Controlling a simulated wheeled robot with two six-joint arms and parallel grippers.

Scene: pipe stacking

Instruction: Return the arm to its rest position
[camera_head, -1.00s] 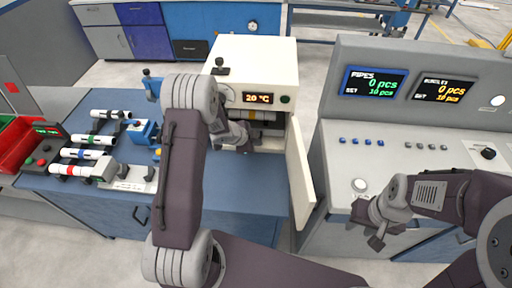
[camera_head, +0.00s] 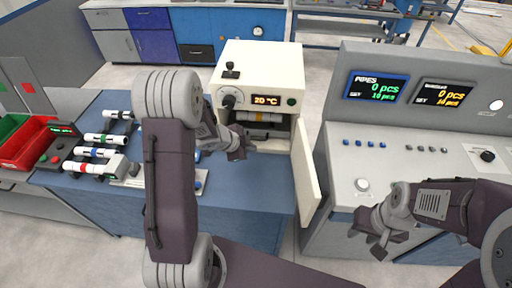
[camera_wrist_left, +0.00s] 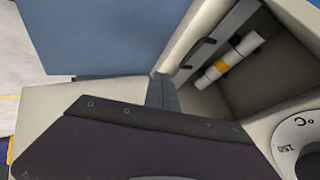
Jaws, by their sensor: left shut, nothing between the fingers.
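My left gripper (camera_head: 238,150) is shut and empty in front of the open white oven (camera_head: 256,68), a little outside its opening in the head view. Its shut fingers also show in the left wrist view (camera_wrist_left: 162,92), pointing towards the oven's opening. A white pipe with a yellow band (camera_wrist_left: 228,62) lies inside the oven; part of it shows in the head view (camera_head: 262,117). My right gripper (camera_head: 378,244) hangs over the front of the grey console (camera_head: 400,165); its fingers are too small to tell open from shut.
The oven door (camera_head: 307,175) stands open at the right of the opening, near my left gripper. Several banded pipes (camera_head: 104,139) lie on a rack at the left of the blue table (camera_head: 250,200). A red bin (camera_head: 25,143) stands at the far left.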

